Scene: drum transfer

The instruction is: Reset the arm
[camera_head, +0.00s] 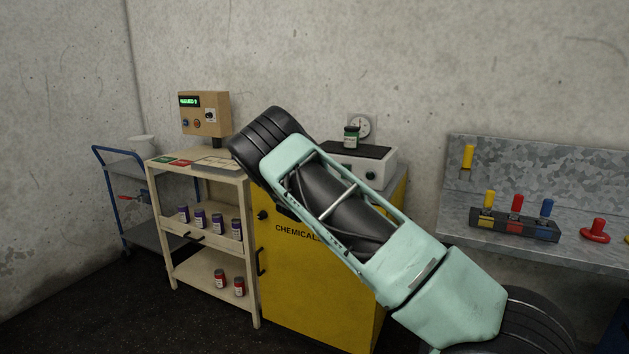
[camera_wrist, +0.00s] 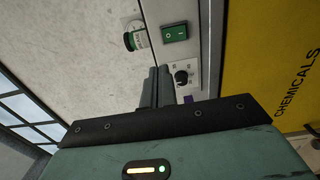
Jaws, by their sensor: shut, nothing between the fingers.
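My arm reaches across the middle of the head view, in front of the yellow chemicals cabinet (camera_head: 310,270). My gripper (camera_wrist: 157,72) shows in the wrist view with its two fingers together and nothing between them. In the head view my gripper cannot be made out behind the arm links.
A dark-topped white device (camera_head: 376,170) stands on the cabinet with a green-labelled jar (camera_head: 351,137) on it. At left is a cream shelf cart (camera_head: 205,258) with several small jars. At right, a metal bench (camera_head: 470,222) holds a rack (camera_head: 512,226) with coloured-handled items.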

